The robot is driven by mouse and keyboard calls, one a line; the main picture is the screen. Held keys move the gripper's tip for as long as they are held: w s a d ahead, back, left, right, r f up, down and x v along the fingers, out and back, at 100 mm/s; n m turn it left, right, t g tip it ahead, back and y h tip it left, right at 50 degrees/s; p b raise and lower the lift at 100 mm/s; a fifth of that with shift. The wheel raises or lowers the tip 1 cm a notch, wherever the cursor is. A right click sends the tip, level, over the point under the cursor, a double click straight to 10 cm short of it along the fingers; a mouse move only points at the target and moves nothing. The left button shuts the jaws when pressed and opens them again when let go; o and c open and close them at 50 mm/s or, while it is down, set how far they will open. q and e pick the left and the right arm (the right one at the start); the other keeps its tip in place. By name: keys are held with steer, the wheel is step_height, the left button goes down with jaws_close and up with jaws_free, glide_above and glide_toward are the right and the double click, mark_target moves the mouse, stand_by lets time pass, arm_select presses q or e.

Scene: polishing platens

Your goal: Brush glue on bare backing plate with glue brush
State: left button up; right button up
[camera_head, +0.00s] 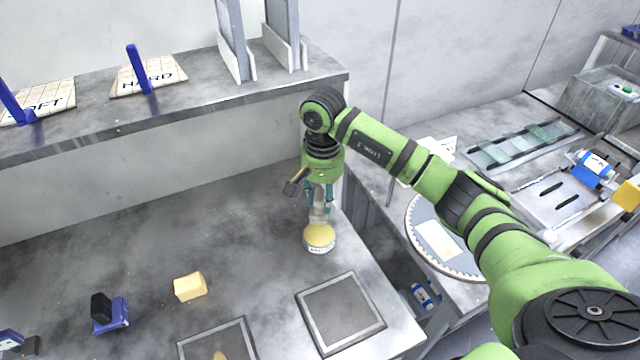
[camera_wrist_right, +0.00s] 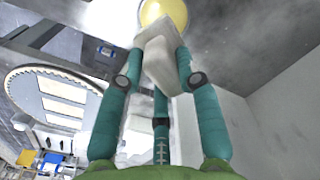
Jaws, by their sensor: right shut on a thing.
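My right gripper (camera_head: 320,200) points down over the work table, its teal fingers shut on a pale, blocky handle, which I take to be the glue brush (camera_wrist_right: 160,62). Directly below it is a round pot with a yellow top (camera_head: 319,236) and a label on its side; its yellow face also shows in the right wrist view (camera_wrist_right: 163,12). The brush's lower end is hard to make out against the pot. A grey square plate in a light frame (camera_head: 341,312) lies nearer on the table. A second framed plate (camera_head: 217,343) has a yellow spot and is cut off below. My left gripper is out of view.
A yellow block (camera_head: 189,287) and a blue tool with a black knob (camera_head: 110,313) lie to the left. A raised shelf (camera_head: 200,100) holds pads marked SOFT and HARD. A round toothed platen (camera_head: 437,238) lies right, past a gap.

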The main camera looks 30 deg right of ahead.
mark_target(322, 216)
step_height(322, 216, down, 4)
steer(key=shift+a+r+b, duration=0.1)
steer(key=shift+r+b, duration=0.05)
steer(key=shift+b, duration=0.7)
steer(key=shift+f+b, duration=0.4)
steer(key=shift+f, duration=0.65)
steer(key=shift+f+b, duration=0.55)
steer(key=shift+f+b, duration=0.1)
steer(key=shift+b, duration=0.2)
stand_by(1.2)
